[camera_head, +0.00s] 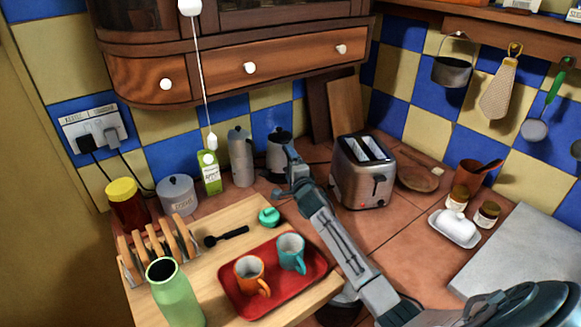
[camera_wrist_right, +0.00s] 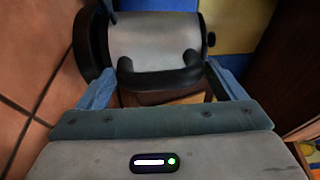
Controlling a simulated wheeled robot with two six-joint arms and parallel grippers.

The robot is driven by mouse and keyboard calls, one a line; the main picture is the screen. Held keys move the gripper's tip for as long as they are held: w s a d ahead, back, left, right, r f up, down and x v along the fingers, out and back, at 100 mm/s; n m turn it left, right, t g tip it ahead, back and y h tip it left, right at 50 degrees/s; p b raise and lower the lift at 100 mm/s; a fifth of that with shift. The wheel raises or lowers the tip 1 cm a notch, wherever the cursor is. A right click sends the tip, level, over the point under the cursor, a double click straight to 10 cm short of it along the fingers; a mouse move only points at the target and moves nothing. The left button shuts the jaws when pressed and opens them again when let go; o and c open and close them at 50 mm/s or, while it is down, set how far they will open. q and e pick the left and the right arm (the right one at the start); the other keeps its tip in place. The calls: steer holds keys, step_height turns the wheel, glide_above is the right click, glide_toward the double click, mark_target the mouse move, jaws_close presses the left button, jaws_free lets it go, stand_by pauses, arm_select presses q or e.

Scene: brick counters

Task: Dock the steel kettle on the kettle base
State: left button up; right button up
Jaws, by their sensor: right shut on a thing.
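The steel kettle (camera_head: 278,152) stands upright at the back of the tiled counter, left of the toaster, with a dark lid. Its steel body (camera_wrist_right: 152,42) fills the top of the right wrist view. My right gripper (camera_head: 290,181) reaches in front of it and is shut on its black handle (camera_wrist_right: 160,80). A wide black disc (camera_wrist_right: 88,45), apparently the kettle base, shows at the kettle's bottom end. I cannot tell whether the kettle is seated on it or just above it. In the head view my gripper hides that area. My left gripper is not in view.
A tall grey pot (camera_head: 241,158) stands close left of the kettle, and a green carton (camera_head: 209,178) beyond it. The toaster (camera_head: 364,175) is close on the right. A wooden board bears a red tray (camera_head: 240,298) with mugs. Drawers (camera_head: 250,67) overhang the back.

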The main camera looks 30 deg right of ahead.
steer(key=shift+r+b, duration=0.15)
steer(key=shift+b, duration=0.25)
steer(key=shift+f+b, duration=0.65)
steer(key=shift+b, duration=0.1)
stand_by(0.5)
steer(key=o, duration=1.4)
steer(key=shift+r, duration=0.1)
steer(key=shift+o, duration=0.2)
steer(key=shift+s, duration=0.1)
steer(key=shift+s+a+f, duration=0.15)
steer(key=shift+s+f, duration=0.1)
steer(key=shift+s, duration=0.2)
steer(key=shift+b+v, duration=1.1)
steer(key=shift+v, duration=3.9)
steer(key=shift+r, duration=0.2)
